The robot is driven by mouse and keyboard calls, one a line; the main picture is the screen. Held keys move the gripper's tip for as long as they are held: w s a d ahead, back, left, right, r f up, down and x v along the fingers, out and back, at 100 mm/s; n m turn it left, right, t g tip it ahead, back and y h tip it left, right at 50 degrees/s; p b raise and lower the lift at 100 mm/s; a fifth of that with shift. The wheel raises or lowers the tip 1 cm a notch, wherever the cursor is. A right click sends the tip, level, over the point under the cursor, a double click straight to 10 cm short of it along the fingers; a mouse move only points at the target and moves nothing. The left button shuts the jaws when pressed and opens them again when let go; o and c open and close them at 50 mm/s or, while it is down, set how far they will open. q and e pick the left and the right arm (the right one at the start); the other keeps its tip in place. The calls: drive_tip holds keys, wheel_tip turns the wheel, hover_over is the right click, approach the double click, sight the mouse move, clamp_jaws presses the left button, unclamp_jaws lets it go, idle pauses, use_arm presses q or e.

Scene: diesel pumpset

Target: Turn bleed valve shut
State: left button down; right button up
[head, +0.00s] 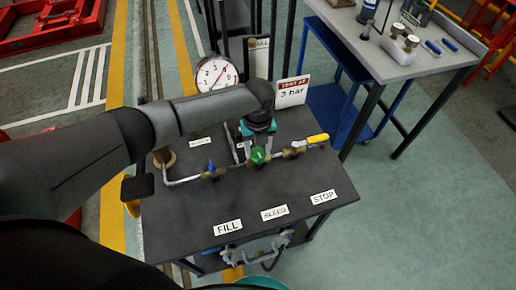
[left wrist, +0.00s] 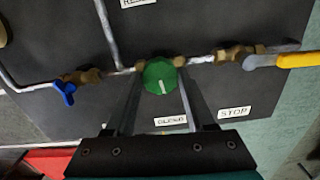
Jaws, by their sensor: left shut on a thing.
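My left gripper (head: 258,141) reaches down over the panel from the left. Its two fingers stand on either side of the knob in the left wrist view and are shut on it.
A blue-handled valve (head: 211,171) sits left of the knob, and a yellow-handled valve (head: 317,139) sits right. A pressure gauge (head: 217,74) and a "TEST AT 3 bar" sign (head: 292,92) stand behind. A grey workbench (head: 395,62) is at the upper right.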

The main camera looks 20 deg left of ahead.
sight(258, 153)
use_arm(q)
drive_tip(key=shift+m, duration=0.6)
drive_tip(key=shift+c, duration=1.2)
unclamp_jaws()
wheel_tip(258, 153, up, 15)
drive_tip(key=p, duration=0.2)
drive_tip(key=shift+r, duration=0.15)
